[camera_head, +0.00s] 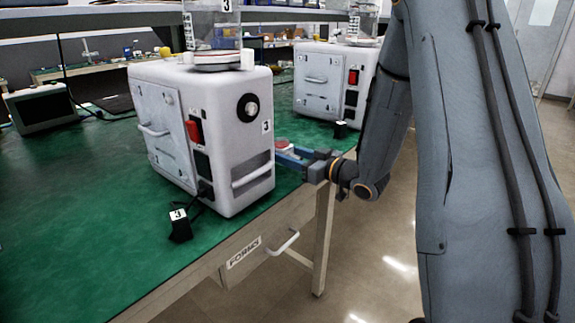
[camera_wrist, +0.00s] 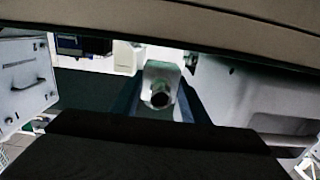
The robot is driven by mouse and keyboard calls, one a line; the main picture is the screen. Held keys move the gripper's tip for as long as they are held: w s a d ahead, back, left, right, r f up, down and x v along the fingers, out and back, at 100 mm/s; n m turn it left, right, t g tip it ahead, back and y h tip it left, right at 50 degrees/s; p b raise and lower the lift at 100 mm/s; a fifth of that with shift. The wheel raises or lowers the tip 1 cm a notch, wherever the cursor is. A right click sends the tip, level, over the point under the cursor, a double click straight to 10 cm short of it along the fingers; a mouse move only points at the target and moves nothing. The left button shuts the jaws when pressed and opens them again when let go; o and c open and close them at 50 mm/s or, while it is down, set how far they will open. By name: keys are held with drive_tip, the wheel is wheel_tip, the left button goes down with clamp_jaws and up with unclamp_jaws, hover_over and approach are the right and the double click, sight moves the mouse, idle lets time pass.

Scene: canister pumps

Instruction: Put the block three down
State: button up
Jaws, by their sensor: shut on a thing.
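My gripper (camera_head: 292,156) reaches in beside the near white pump housing (camera_head: 225,140), above the green table's right edge. Its blue fingers are shut on a small block. In the wrist view the block (camera_wrist: 161,75) is pale grey with a round, dark-ended stub, between my fingers (camera_wrist: 158,103). In the head view only a reddish part (camera_head: 282,144) of it shows, partly hidden by the fingers and the housing. No number on it is readable. The near housing carries a label 3, and so does the clear canister (camera_head: 213,28) on top of it.
A black piece labelled 3 (camera_head: 180,226) stands on the green table (camera_head: 75,230) in front of the near housing, by a dark cable. A second white pump housing (camera_head: 318,80) stands behind, with another small black labelled piece (camera_head: 341,129). The table's left front is clear.

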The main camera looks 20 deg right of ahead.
drive_tip(key=shift+f, duration=1.4)
drive_tip(key=shift+f, duration=0.1)
drive_tip(key=shift+f, duration=0.15)
drive_tip(key=o, duration=1.4)
drive_tip(key=shift+d+r, duration=0.1)
drive_tip(key=shift+r, duration=0.15)
drive_tip(key=v, duration=1.2)
